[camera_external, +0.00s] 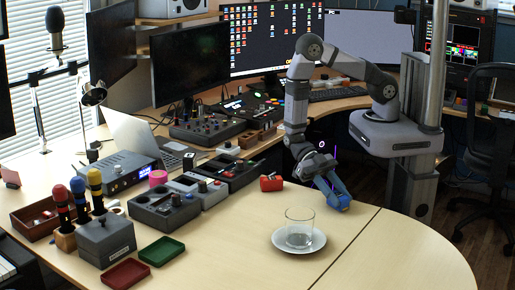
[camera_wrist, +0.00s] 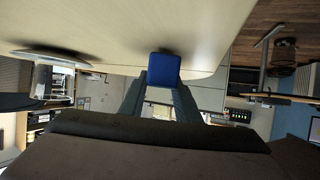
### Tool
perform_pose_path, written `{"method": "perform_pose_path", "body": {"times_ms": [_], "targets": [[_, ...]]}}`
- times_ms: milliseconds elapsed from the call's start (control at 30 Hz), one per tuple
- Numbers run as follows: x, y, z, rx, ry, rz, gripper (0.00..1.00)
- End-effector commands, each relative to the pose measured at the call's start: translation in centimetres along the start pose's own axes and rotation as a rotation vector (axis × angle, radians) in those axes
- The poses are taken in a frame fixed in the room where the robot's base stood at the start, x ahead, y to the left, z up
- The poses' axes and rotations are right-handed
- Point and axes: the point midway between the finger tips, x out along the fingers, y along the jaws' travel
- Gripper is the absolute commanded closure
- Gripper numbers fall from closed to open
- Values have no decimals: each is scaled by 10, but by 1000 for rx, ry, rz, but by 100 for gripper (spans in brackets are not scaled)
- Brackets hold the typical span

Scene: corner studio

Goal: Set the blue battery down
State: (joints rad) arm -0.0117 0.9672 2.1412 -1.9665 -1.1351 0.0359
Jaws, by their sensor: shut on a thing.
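The blue battery (camera_wrist: 164,69) is a small blue block. In the wrist view it sits between the two fingertips of my gripper (camera_wrist: 160,88), which is shut on it. In the external view my gripper (camera_external: 334,196) reaches down near the back edge of the light wooden desk (camera_external: 385,245), with the blue battery (camera_external: 341,199) at its tip. The battery is close to the desk top. I cannot tell whether it touches it.
A glass (camera_external: 299,228) stands on a white saucer (camera_external: 283,245) in front of my gripper. A red block (camera_external: 271,183) lies to the left. The front right of the desk is clear.

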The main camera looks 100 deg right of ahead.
Motion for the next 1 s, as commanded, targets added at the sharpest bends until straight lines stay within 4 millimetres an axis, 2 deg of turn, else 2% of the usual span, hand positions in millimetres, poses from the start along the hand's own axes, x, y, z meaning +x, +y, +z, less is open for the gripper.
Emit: {"method": "perform_pose_path", "body": {"times_ms": [467, 500, 567, 1000], "targets": [[3, 0, 6, -1, 1, 0, 99], [3, 0, 7, -1, 0, 0, 68], [3, 0, 6, -1, -1, 0, 54], [0, 0, 4, -1, -1, 1, 52]]}}
